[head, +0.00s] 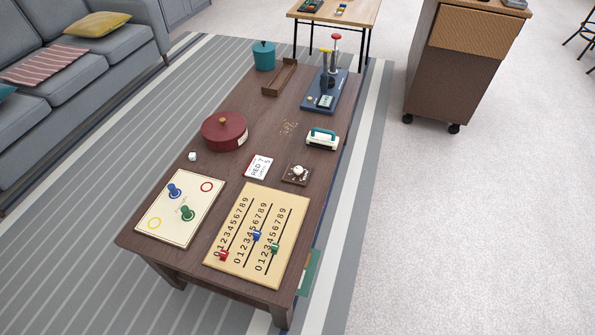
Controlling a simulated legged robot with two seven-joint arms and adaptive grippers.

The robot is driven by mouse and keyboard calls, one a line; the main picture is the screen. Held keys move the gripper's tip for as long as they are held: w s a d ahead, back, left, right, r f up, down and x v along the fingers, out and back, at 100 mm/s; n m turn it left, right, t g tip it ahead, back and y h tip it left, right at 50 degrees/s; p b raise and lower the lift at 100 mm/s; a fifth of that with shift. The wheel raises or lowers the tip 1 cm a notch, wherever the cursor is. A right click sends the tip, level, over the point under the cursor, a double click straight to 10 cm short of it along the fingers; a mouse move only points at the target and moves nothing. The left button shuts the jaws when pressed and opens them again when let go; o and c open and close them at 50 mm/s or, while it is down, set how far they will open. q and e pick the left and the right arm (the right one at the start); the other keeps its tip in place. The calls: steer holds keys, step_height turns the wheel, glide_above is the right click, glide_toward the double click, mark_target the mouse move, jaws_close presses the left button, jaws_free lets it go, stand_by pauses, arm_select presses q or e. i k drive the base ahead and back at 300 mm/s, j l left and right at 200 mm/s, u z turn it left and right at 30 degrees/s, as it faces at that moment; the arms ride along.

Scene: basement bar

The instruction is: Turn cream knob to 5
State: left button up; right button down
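The cream knob (298,171) sits on a small dark brown square base (296,180) on the right half of the coffee table. Pale marks show around the knob, but they are too small to read, so I cannot tell which number it points to. Neither of my grippers is in view, and nothing touches the knob.
Open carpet (450,230) lies to the right.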

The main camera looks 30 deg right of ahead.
mark_target(299, 170)
steer(key=i+l+z, duration=0.4)
steer(key=i+l, duration=0.35)
steer(key=l, duration=0.15)
steer(key=i+l+z, duration=0.35)
steer(key=i+l, duration=0.25)
steer(key=i, duration=0.3)
